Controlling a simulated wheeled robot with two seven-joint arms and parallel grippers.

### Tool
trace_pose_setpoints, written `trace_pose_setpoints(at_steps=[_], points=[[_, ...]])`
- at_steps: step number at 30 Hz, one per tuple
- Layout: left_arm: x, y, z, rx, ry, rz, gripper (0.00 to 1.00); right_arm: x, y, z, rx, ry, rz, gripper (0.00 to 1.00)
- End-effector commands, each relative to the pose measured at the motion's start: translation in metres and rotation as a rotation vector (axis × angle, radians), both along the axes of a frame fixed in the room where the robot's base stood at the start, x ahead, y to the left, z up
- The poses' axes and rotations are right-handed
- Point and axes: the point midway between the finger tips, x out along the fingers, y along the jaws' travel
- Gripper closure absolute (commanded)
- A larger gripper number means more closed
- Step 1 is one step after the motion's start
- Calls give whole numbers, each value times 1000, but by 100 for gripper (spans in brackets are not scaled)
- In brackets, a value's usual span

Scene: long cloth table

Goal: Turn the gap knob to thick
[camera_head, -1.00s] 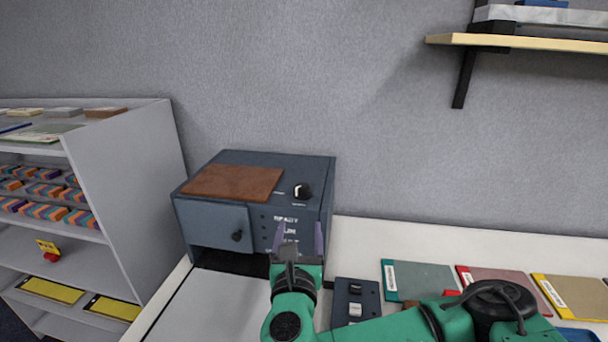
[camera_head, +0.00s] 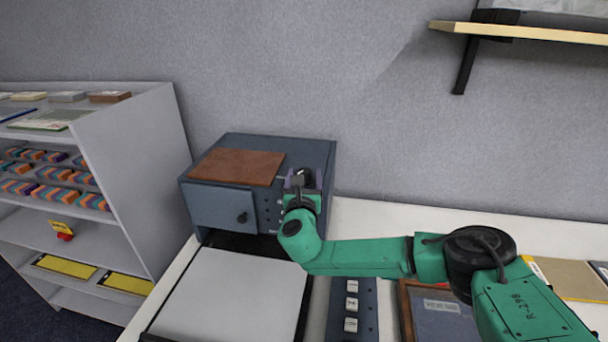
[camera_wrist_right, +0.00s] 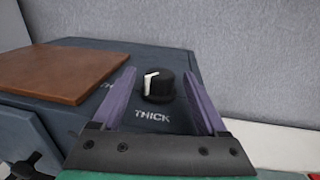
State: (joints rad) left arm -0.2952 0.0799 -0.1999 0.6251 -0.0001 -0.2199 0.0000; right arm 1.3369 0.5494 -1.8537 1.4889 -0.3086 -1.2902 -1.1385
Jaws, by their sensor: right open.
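The gap knob (camera_wrist_right: 158,86) is a black round knob with a white pointer mark, on top of the dark blue-grey machine (camera_head: 230,208). In the right wrist view the white mark lies on the knob's left side, and the word THICK is printed on the near side of it. A partly covered label shows to its left. My right gripper (camera_head: 309,178) is open above the machine's top right. In the wrist view its purple fingers (camera_wrist_right: 160,92) stand either side of the knob, with gaps between. The head view mostly hides the knob. My left gripper is not in view.
A brown board (camera_head: 238,167) lies on the machine's top, left of the knob. The machine's front has a door with a dark knob (camera_head: 242,218). A grey shelf unit (camera_head: 140,190) stands left, a wall shelf (camera_head: 520,33) hangs upper right, and a switch panel (camera_head: 352,310) lies in front.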

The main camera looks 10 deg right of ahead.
Motion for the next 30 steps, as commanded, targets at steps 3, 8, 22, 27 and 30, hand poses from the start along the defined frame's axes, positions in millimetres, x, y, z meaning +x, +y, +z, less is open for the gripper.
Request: trace_pose_setpoints(at_steps=[3, 8, 22, 27, 30], points=[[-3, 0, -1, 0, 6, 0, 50, 0, 0, 0, 0, 0, 0, 24], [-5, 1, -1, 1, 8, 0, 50, -1, 0, 0, 0, 0, 0, 85], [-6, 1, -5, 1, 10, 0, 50, -1, -3, -2, 0, 1, 70, 100], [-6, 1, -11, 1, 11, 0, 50, -1, -5, -3, 0, 1, 172, 100], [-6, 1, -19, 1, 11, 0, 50, -1, -7, -4, -1, 0, 249, 100]])
